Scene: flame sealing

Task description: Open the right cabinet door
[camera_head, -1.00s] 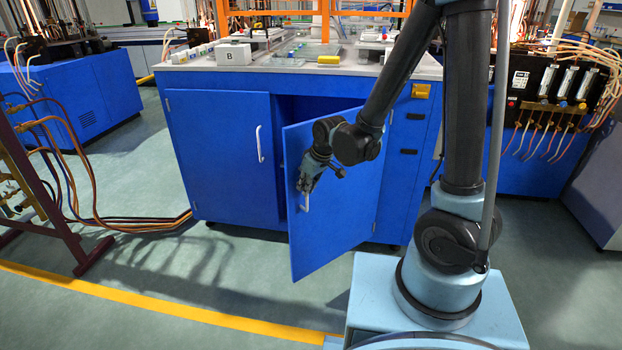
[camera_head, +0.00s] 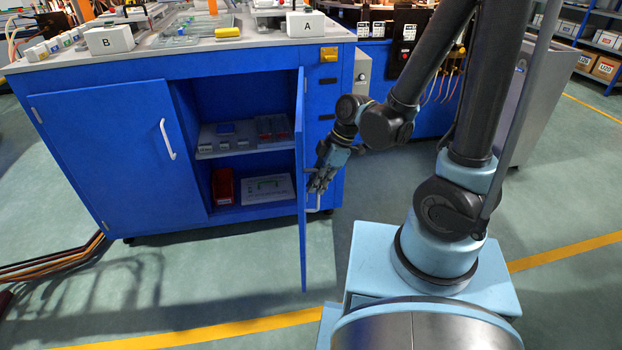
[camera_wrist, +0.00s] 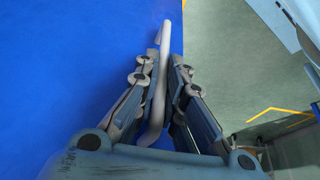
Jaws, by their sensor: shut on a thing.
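The right cabinet door (camera_head: 301,215) stands wide open, seen nearly edge-on in the head view, jutting out from the blue cabinet. Its blue face (camera_wrist: 60,60) fills the left of the wrist view. The white door handle (camera_head: 315,205) is on its outer face; in the wrist view the handle (camera_wrist: 161,85) runs between the fingers. My gripper (camera_head: 320,185) is at the right of the door, shut on the handle. In the wrist view its two fingers (camera_wrist: 166,75) lie on either side of the bar.
The left cabinet door (camera_head: 115,155) is closed. Inside the open cabinet, a shelf (camera_head: 230,150) holds small trays, with a red bin (camera_head: 223,187) and a white box (camera_head: 268,190) below. White boxes and a yellow item (camera_head: 228,32) stand on the top. Floor in front is clear.

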